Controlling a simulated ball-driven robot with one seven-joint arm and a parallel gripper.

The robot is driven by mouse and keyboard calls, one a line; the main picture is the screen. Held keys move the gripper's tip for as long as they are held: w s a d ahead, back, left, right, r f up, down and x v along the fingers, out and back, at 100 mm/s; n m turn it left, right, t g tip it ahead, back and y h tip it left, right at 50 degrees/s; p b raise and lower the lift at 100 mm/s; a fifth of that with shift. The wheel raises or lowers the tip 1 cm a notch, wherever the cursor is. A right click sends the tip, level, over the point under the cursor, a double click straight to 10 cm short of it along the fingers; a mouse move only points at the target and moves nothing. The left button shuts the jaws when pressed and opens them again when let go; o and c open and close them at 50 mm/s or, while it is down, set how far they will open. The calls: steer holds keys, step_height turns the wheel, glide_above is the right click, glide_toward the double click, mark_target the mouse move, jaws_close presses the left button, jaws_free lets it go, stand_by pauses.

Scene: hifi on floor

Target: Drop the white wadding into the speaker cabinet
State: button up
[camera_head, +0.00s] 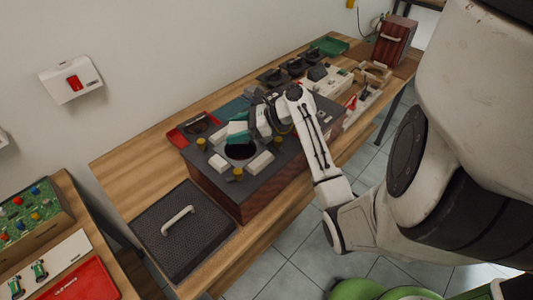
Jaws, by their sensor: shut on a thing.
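The speaker cabinet (235,197) lies on the wooden bench, with dark reddish-brown sides and a dark top. A round black opening (240,151) shows in its top. My gripper (239,132) is above the far side of this opening, close over the top. It is shut on a small white piece, which appears to be the white wadding (237,127); teal parts partly cover it. I cannot tell whether the piece touches the cabinet.
White blocks (260,162) and yellow knobs (238,174) surround the opening. A black grille panel with a white handle (180,232) lies at the front left. A red tray (190,130) is behind the cabinet. Black parts (272,77) and a green tray (329,46) lie further back.

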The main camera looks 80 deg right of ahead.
steer(key=shift+f+b, duration=1.5)
steer(key=shift+b, duration=0.35)
steer(key=o, duration=1)
steer(key=shift+o, duration=0.2)
steer(key=shift+r, duration=0.15)
steer(key=shift+r, duration=0.35)
step_height(320, 180, up, 3)
steer(key=shift+s+a+f, duration=0.1)
steer(key=shift+a+f, duration=0.05)
steer(key=s+a+r, duration=0.7)
steer(key=s+r, duration=0.2)
steer(key=s, duration=0.3)
steer(key=shift+r+p, duration=0.15)
steer(key=shift+p, duration=0.3)
